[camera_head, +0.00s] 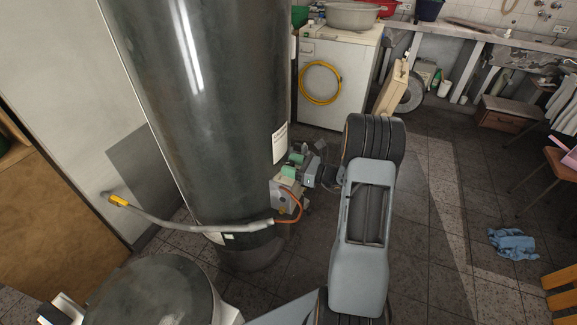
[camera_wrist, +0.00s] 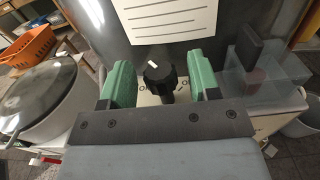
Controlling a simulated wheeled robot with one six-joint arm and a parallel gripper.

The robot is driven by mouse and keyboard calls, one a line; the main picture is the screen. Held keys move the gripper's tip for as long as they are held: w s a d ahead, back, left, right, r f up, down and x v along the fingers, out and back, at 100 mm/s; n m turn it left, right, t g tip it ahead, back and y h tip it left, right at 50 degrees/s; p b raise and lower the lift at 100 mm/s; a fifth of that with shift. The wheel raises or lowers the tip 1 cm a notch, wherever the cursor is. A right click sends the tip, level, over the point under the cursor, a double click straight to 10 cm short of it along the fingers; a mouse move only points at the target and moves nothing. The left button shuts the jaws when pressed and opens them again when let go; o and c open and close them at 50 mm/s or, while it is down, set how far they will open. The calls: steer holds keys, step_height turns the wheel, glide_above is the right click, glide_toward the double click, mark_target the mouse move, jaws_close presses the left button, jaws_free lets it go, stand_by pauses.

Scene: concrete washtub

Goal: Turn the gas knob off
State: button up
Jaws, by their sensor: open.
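The gas knob (camera_wrist: 160,76) is black and ribbed with a white mark on top, and shows in the wrist view between my fingers. It sits on a pale control unit on the dark water heater cylinder (camera_head: 215,120); the control unit (camera_head: 287,192) also shows in the head view, low on the heater's right side. My gripper (camera_wrist: 158,86) has green finger pads, one on each side of the knob, with gaps visible. In the head view my gripper (camera_head: 297,160) is at the control unit, where the knob itself is hidden. Lettering beside the knob is partly covered.
A grey hose with a yellow valve handle (camera_head: 117,200) runs to the heater, and an orange tube (camera_head: 290,213) joins the control unit. A washing machine (camera_head: 338,75) stands behind.

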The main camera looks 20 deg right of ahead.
steer(key=shift+w+a, duration=0.2)
steer(key=shift+w, duration=0.05)
